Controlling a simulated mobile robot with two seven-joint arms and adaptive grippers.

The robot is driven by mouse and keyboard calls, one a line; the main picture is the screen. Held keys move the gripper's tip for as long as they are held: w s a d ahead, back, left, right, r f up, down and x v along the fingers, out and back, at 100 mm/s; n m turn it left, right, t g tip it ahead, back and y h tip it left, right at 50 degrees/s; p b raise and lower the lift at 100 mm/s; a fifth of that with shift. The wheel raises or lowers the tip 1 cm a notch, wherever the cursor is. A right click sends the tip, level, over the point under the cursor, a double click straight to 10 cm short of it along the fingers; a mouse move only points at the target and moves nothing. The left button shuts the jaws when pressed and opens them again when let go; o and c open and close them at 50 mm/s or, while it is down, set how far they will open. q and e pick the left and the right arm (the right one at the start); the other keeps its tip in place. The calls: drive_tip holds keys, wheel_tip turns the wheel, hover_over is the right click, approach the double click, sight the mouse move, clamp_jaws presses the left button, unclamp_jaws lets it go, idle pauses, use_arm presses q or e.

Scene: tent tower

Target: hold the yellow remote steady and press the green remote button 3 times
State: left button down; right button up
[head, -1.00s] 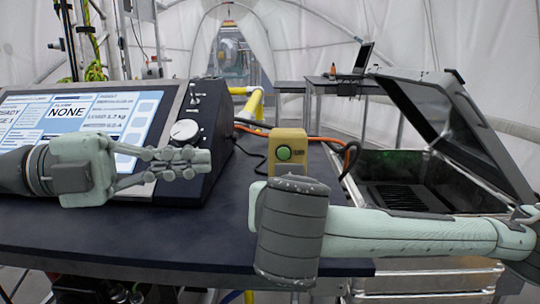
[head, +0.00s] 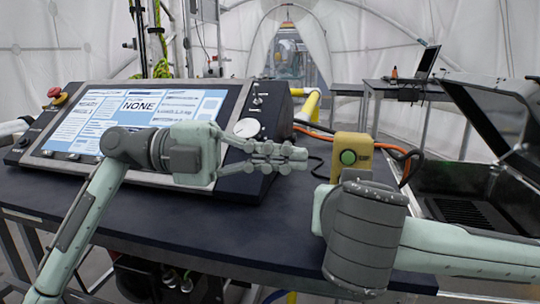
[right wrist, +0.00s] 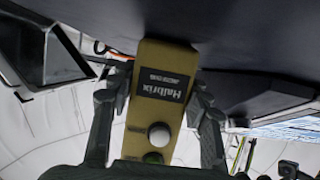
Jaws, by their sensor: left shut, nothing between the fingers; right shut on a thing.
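That view also shows a pale round button (right wrist: 159,134) and part of the green button (right wrist: 152,157). In the head view my right forearm hides the right gripper. My left gripper (head: 300,158) is shut and empty, its fingertips a short way left of the remote.
A console with a lit screen (head: 130,122) and a white knob (head: 247,128) stands behind my left gripper. A red emergency button (head: 56,94) is on its far left. An open case (head: 462,185) is at the right. Orange and black cables (head: 398,152) run behind the remote. The front tabletop (head: 220,225) is clear.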

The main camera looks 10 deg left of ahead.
use_arm(q)
drive_tip(key=d, duration=0.5)
drive_tip(key=shift+w+d, duration=0.1)
drive_tip(key=shift+w, duration=0.2)
drive_tip(key=shift+w+f, duration=0.15)
drive_tip(key=shift+w, duration=0.8)
approach(342, 158)
drive_tip(key=shift+s+a, duration=0.1)
drive_tip(key=shift+a, duration=0.9)
idle(1.2)
